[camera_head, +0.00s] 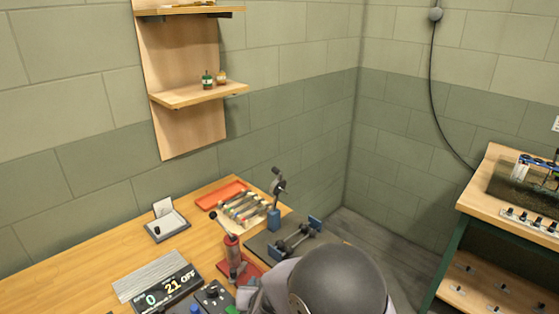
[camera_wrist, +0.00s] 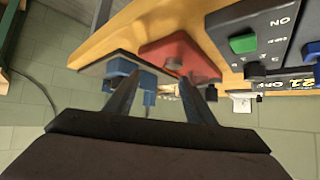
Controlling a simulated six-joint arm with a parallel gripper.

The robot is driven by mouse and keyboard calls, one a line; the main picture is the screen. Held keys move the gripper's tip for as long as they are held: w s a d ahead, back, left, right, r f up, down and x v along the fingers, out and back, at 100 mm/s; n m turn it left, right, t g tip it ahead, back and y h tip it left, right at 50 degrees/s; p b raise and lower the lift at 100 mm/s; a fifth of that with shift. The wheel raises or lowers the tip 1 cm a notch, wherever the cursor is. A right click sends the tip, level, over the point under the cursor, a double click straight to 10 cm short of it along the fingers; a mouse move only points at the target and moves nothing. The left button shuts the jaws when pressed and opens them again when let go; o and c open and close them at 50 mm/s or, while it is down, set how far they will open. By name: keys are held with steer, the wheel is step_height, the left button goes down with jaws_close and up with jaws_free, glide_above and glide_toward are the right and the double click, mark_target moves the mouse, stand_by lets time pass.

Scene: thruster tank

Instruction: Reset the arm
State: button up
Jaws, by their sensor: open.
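My gripper (camera_wrist: 161,80) shows in the wrist view as two dark fingers standing apart, with nothing between their tips. The view is tilted so the wooden bench hangs at the top. Beyond the fingertips are a red plate (camera_wrist: 187,52) with a grey knob and a blue clamp-like part (camera_wrist: 122,68). I cannot tell how far the tips are from them. In the head view my arm's dark rounded link fills the bottom middle and hides the fingers and part of the bench.
The wooden bench (camera_head: 95,258) carries a red-based tool (camera_head: 233,255), a blue-ended fixture (camera_head: 296,238), a rack of coloured-tipped items (camera_head: 243,208), an orange tray (camera_head: 221,194) and a display box (camera_head: 165,289). A wall shelf (camera_head: 197,95) stands behind. A second bench (camera_head: 478,196) is at right.

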steer(key=s+d+g, duration=0.5)
steer(key=s+d, duration=0.4)
steer(key=s, duration=0.3)
steer(key=s+d+g+b, duration=0.1)
steer(key=s+d+g, duration=0.4)
steer(key=s+d, duration=0.4)
steer(key=s, duration=0.4)
steer(key=shift+d+g, duration=0.15)
steer(key=shift+g, duration=0.15)
steer(key=shift+f, duration=0.1)
